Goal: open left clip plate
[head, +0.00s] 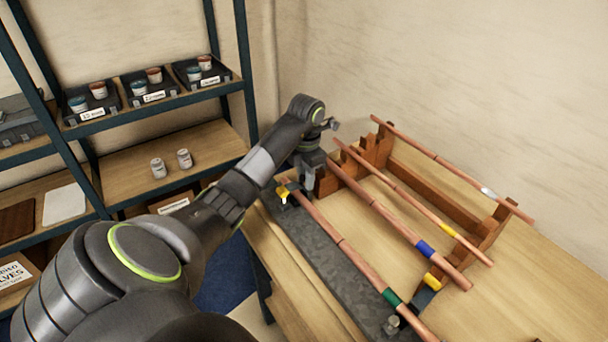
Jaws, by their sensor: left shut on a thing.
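The left clip plate (283,193), with a yellow part, is at the far left end of the grey metal strip (320,252), by the near copper pipe (345,248). My left gripper (308,190) points down beside it and is shut on it; the fingers and wrist hide the exact contact. How far the plate is tilted is too small to tell. A second yellow-tipped clip (432,282) sits toward the right end, near the green-banded part of the near pipe. My right gripper is out of view.
Copper pipes with blue (425,248), yellow and white bands lie across a brown wooden rack (435,190) on the bench. A shelf unit (247,80) with trays of small tubs stands at left. A small metal fitting (391,325) stands at the strip's near end.

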